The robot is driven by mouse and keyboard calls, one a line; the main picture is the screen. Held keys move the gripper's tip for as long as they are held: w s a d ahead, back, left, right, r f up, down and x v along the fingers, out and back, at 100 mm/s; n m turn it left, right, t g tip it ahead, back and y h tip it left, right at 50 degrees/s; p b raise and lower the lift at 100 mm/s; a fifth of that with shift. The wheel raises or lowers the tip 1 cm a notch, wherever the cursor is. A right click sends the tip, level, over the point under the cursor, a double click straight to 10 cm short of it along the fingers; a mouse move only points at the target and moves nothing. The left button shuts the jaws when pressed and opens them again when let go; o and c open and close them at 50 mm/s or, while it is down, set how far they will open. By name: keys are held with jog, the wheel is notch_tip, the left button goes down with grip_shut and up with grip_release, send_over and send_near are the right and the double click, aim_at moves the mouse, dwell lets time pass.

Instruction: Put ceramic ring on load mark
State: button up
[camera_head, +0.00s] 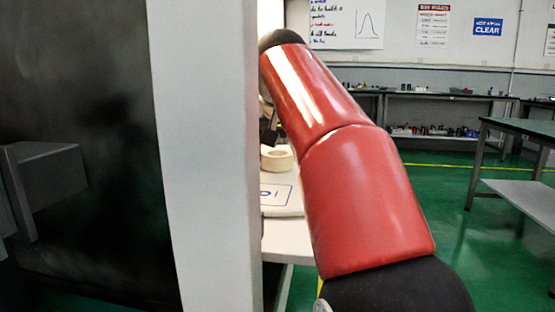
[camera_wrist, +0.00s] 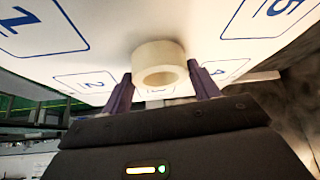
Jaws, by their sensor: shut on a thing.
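The ceramic ring (camera_wrist: 160,55) is a thick cream-coloured ring between the two purple fingers of my gripper (camera_wrist: 160,76) in the wrist view. The fingers are shut on its sides. In the head view the ring (camera_head: 277,158) shows just past the edge of a pale upright panel, above or on a white surface (camera_head: 280,212); I cannot tell if it touches. The white surface has several blue-outlined numbered marks, one at upper left (camera_wrist: 40,28) and one at upper right (camera_wrist: 265,18) in the wrist view. I cannot tell which is the load mark.
A pale upright panel (camera_head: 205,160) and a dark box-like body (camera_head: 80,120) fill the left of the head view and hide much of the white surface. A green-topped table (camera_head: 520,130) and back shelves (camera_head: 440,95) stand at the right. Green floor lies between.

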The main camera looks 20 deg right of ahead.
jog(key=o, duration=1.1)
jog(key=shift+f, duration=0.15)
jog(key=shift+c, duration=0.2)
jog(key=shift+r, duration=0.4)
jog(key=p+v, duration=0.4)
jog(key=v, duration=0.7)
jog(key=shift+s+r, duration=0.2)
jog(key=shift+r, duration=0.05)
